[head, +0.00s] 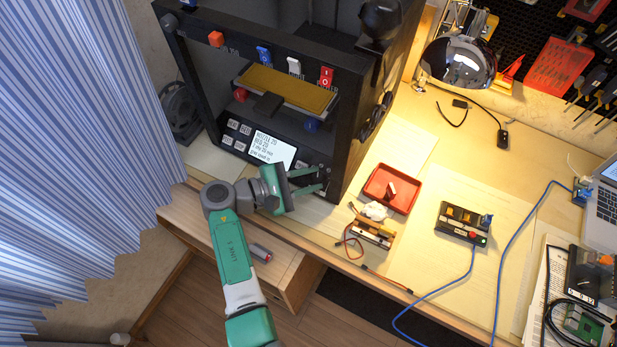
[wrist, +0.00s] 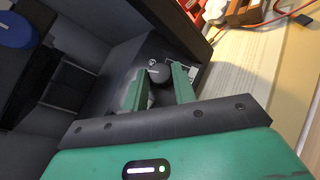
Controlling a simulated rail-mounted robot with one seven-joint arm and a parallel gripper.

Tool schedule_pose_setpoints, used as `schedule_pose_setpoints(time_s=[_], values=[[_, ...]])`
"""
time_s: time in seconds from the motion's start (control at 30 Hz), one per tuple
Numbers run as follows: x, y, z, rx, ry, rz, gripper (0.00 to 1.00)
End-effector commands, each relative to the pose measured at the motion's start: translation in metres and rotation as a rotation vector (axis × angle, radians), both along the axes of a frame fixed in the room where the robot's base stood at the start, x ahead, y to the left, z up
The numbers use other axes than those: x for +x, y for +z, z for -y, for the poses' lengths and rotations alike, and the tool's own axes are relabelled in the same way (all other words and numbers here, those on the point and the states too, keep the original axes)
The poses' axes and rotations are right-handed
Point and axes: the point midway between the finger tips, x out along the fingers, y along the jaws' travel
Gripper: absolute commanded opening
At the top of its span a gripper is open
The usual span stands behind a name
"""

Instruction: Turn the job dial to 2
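The job dial looks to be the dark round knob (wrist: 158,73) on the printer's lower front panel, in the wrist view. My gripper's two green fingers (wrist: 160,82) are apart, one on each side of the knob in the picture. I cannot tell whether they touch it. The dial's number marks are too small to read. In the head view my gripper (head: 321,178) is at the lower right corner of the black printer's front (head: 335,160), and the knob is hidden or too small there. The printer's lit screen (head: 271,148) is left of my gripper.
A red tray (head: 391,188) stands on the bench to the right of the printer. A small part with red wires (head: 372,233) lies in front of it. A black box with buttons (head: 462,224) is further right. An open drawer (head: 262,250) is below the arm.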

Motion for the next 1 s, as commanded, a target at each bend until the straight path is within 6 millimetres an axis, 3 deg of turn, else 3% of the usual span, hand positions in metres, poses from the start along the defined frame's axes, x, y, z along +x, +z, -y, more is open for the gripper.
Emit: schedule_pose_setpoints(time_s=[0.33,0.7,1.0], values=[[-0.001,0.001,-0.002,0.000,0.001,0.000,0.36],[-0.024,0.015,-0.061,0.000,0.003,0.002,0.36],[-0.029,0.015,-0.071,0.000,0.000,0.001,0.36]])
